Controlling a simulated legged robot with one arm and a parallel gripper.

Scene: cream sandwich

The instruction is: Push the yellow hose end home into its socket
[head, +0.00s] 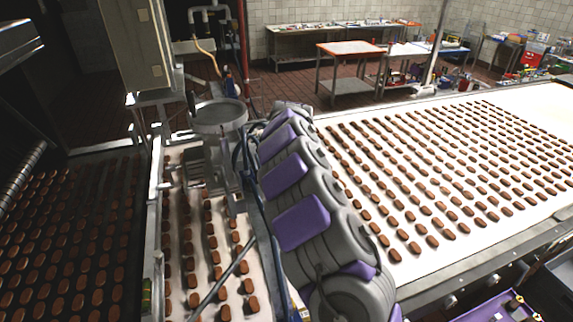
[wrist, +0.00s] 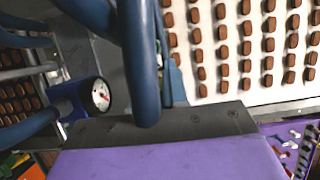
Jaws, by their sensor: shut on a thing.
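A tan-yellow hose (head: 204,48) hangs at the back left in the head view, below grey pipework. Its lower end comes down near a small blue fitting; whether it sits in a socket is too small to tell. In the wrist view, my gripper (wrist: 158,124) shows as a purple jaw with a dark grey edge plate. A thick blue bar (wrist: 139,65) comes down from the top and its rounded end lies over that plate, in the shut jaw. No yellow hose end shows clearly in the wrist view. In the head view my arm hides the gripper's tip.
A round gauge (wrist: 101,95) on a blue body stands left of the bar. A grey round hopper (head: 218,112) stands left of my arm. A white conveyor (head: 525,215) with rows of chocolate pieces spreads right.

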